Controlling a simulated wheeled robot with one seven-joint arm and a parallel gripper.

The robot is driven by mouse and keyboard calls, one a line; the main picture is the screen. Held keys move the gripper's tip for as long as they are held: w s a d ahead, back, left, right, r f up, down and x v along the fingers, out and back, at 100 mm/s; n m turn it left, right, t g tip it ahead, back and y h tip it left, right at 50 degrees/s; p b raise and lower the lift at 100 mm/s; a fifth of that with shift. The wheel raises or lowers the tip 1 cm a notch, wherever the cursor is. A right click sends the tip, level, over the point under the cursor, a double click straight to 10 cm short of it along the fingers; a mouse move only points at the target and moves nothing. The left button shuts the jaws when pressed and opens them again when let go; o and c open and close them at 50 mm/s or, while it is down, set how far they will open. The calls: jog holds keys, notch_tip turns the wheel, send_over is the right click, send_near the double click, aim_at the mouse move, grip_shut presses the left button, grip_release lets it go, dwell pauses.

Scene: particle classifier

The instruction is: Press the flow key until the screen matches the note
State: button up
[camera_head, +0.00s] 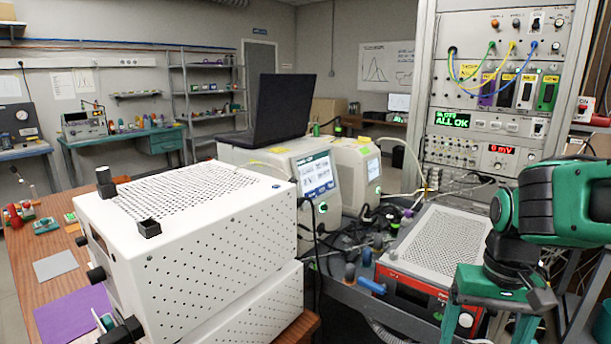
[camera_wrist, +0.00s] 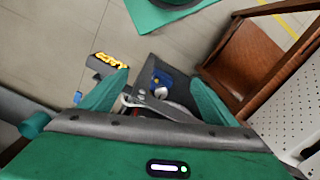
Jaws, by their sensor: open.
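A white boxy instrument in the head view has a lit blue-and-white screen (camera_head: 315,174) on its front and a green-ringed round key (camera_head: 322,207) below it. The screen text is too small to read, and I cannot tell which key is the flow key. A second white unit (camera_head: 358,170) with a small screen stands behind it to the right. No note can be identified for certain; small yellow labels (camera_head: 490,70) show on the rack. My green gripper (camera_head: 488,322) is at the lower right, pointing down, apart from the instrument.
A large perforated white box (camera_head: 205,235) fills the left foreground on a wooden table. A black laptop (camera_head: 280,110) sits on the instrument. A perforated-top box with red front trim (camera_head: 440,245) and loose cables are near my arm. A rack (camera_head: 490,150) stands behind.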

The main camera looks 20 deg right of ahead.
grip_shut()
dwell(1.4)
